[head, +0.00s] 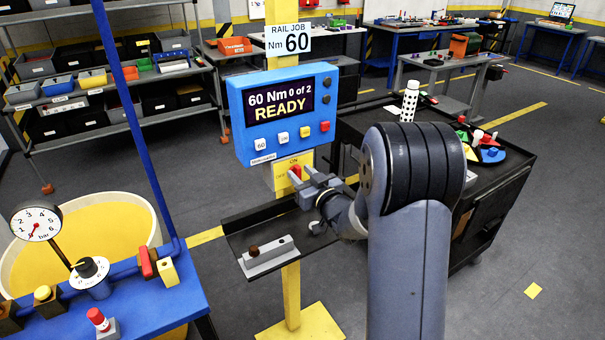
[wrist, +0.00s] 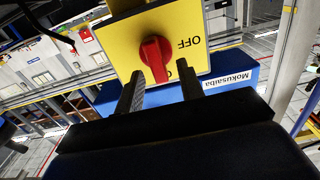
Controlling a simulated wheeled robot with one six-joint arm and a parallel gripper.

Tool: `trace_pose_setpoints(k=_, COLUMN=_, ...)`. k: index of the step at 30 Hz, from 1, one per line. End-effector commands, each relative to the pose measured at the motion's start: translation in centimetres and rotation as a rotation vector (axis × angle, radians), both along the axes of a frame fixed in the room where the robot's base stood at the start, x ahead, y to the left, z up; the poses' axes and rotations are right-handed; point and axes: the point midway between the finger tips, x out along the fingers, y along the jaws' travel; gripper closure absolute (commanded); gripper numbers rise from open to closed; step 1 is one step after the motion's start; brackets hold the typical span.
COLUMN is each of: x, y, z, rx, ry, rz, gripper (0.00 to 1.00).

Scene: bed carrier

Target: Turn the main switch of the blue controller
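The blue controller (head: 240,105) is mounted on a yellow post, its screen reading "60 Nm 0 of 2 READY". Below it is a yellow switch plate (head: 280,181) marked ON and OFF, with the red main switch (head: 295,171). In the wrist view the red switch (wrist: 155,58) stands on the yellow plate (wrist: 112,45), with OFF upside down beside it. My gripper (head: 307,180) is close in front of the switch. In the wrist view its two fingers (wrist: 159,84) are apart, with the knob ahead of the gap; whether they touch it I cannot tell. Nothing is held.
A dark shelf (head: 240,222) with a grey block (head: 268,260) sits below the switch. A black cart (head: 500,185) stands to the right. A blue bench (head: 190,300) with a gauge (head: 36,222) is at front left. Open floor lies at the right.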

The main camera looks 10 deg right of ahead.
Motion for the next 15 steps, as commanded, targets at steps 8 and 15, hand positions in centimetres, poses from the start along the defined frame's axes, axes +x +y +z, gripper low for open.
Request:
trace_pose_setpoints(k=8, x=0.0, y=-0.01, z=-0.02, rx=0.0, ry=0.0, rz=0.0, gripper=0.69)
trace_pose_setpoints(k=15, x=-0.02, y=-0.02, z=-0.02, rx=0.0, ry=0.0, rz=0.0, gripper=0.89)
